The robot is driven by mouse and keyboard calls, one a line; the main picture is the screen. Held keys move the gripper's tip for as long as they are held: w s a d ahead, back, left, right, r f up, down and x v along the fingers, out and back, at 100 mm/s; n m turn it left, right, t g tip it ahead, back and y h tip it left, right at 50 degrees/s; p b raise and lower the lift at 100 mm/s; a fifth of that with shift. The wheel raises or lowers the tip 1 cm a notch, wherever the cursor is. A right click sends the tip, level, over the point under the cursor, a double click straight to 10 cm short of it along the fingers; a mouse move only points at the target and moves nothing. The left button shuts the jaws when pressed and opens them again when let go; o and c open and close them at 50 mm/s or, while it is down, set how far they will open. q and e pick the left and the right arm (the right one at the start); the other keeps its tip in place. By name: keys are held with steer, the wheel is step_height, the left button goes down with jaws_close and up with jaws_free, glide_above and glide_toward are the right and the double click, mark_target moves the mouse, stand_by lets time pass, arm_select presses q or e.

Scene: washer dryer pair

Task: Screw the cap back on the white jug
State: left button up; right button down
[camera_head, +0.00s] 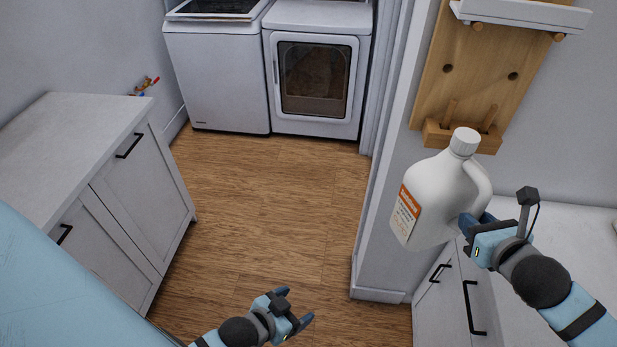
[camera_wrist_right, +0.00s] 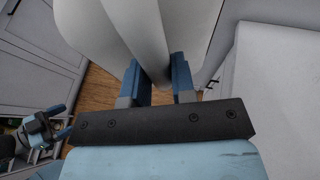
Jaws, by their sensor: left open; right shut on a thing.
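The white jug (camera_head: 437,200) has an orange and white label on its side and leans a little to the right. A whitish cap (camera_head: 464,142) sits on its mouth; I cannot tell whether it is screwed tight. My right gripper (camera_head: 474,222) is shut on the jug at its handle side and holds it off the counter. In the right wrist view the jug (camera_wrist_right: 130,30) rises between the two blue fingers (camera_wrist_right: 157,85). My left gripper (camera_head: 296,306) is open and empty, low over the wooden floor, well below and left of the jug.
A white counter (camera_head: 570,240) with cabinets is at the right, and another counter (camera_head: 75,135) is at the left. A wooden pegboard (camera_head: 470,90) hangs behind the jug. The washer (camera_head: 218,80) and dryer (camera_head: 316,75) stand at the back. The floor between is clear.

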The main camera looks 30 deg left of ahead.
steer(key=shift+r, duration=0.1)
steer(key=s+d+m+t+h, duration=0.1)
steer(key=s+d+m+h, duration=0.1)
steer(key=d, duration=0.4)
steer(key=s+d+f+m+t+h, duration=0.1)
steer(key=s+d+m+h, duration=0.2)
steer(key=d, duration=0.3)
steer(key=s+d+m+t+h, duration=0.1)
steer(key=s+d+m+h, duration=0.1)
steer(key=d, duration=0.4)
steer(key=shift+s+f+m+h, duration=0.15)
steer(key=shift+s+m+h, duration=0.3)
steer(key=shift+h, duration=0.35)
steer(key=shift+w, duration=0.1)
